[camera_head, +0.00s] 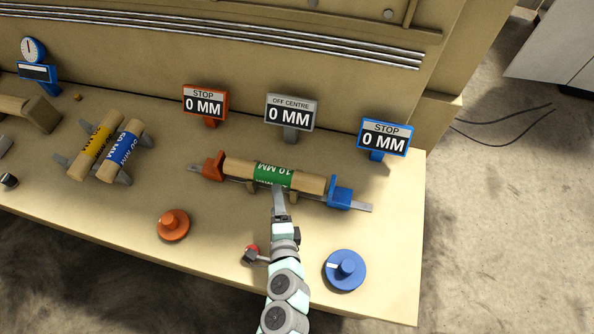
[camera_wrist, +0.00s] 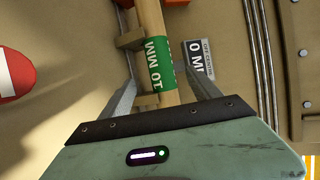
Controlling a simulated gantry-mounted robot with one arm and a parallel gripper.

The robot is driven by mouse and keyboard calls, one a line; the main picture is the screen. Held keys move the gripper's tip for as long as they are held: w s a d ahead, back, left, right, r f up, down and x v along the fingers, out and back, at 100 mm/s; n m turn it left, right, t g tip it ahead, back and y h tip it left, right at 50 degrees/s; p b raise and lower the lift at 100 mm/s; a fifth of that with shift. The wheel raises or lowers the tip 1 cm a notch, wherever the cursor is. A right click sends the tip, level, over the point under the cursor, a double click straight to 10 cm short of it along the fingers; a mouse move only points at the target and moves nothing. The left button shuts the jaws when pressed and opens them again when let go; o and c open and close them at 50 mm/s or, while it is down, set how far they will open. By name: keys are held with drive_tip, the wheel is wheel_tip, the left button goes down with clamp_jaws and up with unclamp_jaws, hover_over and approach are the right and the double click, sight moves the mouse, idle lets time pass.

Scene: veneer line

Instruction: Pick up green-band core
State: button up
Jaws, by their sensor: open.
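The green-band core (camera_head: 272,175) is a tan wooden cylinder with a green band marked 10 MM. It rests on small wooden supports between an orange stop block (camera_head: 213,166) and a blue stop block (camera_head: 339,196) on a metal rail. My gripper (camera_head: 277,190) is at the core's near side in the head view, by the green band. In the wrist view the green band (camera_wrist: 160,65) lies between the two spread fingers of my gripper (camera_wrist: 162,85). The body of my gripper hides the near part of the core there. I cannot tell whether the fingers touch it.
A yellow-band core (camera_head: 97,140) and a blue-band core (camera_head: 122,150) lie on a rack at left. Three signs reading 0 MM stand behind the rail, including the grey one (camera_head: 291,112). An orange knob (camera_head: 172,224) and a blue knob (camera_head: 345,269) sit in front.

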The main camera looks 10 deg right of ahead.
sight(274, 178)
drive_tip(key=x, duration=0.4)
drive_tip(key=shift+w+a, duration=0.25)
drive_tip(key=shift+w, duration=0.1)
drive_tip(key=shift+d+p+x, duration=0.1)
drive_tip(key=shift+d+x, duration=0.05)
drive_tip(key=shift+x, duration=0.85)
drive_tip(key=shift+d+p+x, duration=0.15)
drive_tip(key=shift+d+x, duration=0.05)
drive_tip(key=shift+x, duration=0.8)
drive_tip(key=shift+d+p+x, duration=0.1)
drive_tip(key=shift+d+x, duration=0.05)
drive_tip(key=shift+x, duration=0.8)
drive_tip(key=shift+s, duration=0.1)
drive_tip(key=shift+c, duration=0.3)
clamp_jaws()
